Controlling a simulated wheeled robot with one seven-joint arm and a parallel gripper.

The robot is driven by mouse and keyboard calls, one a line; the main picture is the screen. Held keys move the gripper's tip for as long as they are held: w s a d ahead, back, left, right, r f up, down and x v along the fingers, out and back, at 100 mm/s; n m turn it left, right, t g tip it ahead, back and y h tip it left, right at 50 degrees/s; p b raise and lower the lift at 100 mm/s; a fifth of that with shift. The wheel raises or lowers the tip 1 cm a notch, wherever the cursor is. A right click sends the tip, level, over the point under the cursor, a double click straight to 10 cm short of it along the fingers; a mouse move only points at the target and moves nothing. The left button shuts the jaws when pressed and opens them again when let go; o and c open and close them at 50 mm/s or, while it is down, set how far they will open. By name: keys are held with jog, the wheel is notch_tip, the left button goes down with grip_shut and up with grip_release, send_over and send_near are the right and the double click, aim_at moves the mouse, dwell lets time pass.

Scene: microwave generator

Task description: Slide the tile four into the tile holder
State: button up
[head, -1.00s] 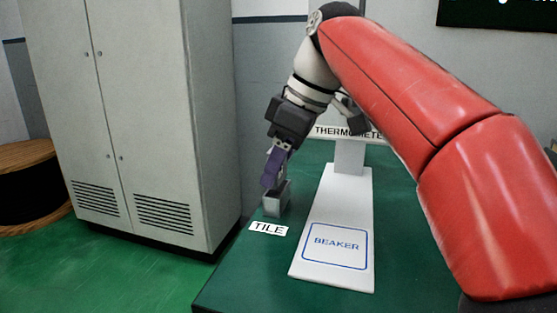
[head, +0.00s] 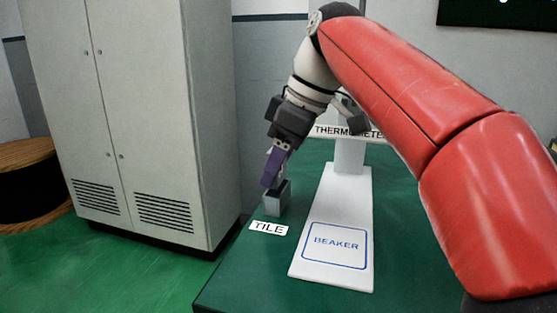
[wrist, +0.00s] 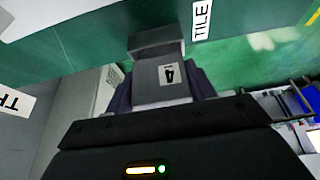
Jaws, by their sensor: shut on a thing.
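The tile four (wrist: 148,82) is a grey plate with a white label marked 4 in the wrist view. My gripper (wrist: 161,92) is shut on it, with a purple finger on each side. The tile holder (head: 277,203) is a small grey open-topped box on the green table, behind the TILE label in the head view. My purple fingertips (head: 271,180) are at the holder's top and hide most of the tile there. The holder's grey edge (wrist: 157,38) shows just past the tile in the wrist view. I cannot tell how far the tile's lower end is inside the holder.
A white stand (head: 334,215) with a BEAKER square and a THERMOMETER bar is just right of the holder. A grey cabinet (head: 140,110) stands to the left. The table front, around the TILE label (head: 268,228), is clear.

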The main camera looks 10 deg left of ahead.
jog(key=shift+f+b, duration=0.55)
jog(key=shift+f, duration=0.25)
dwell(0.4)
jog(key=o, duration=1.1)
jog(key=shift+f, duration=0.1)
jog(key=shift+o, duration=0.2)
jog(key=p+v, duration=0.2)
jog(key=v, duration=0.5)
jog(key=shift+r+p, duration=0.35)
jog(key=shift+p, duration=0.05)
jog(key=shift+s+d, duration=0.15)
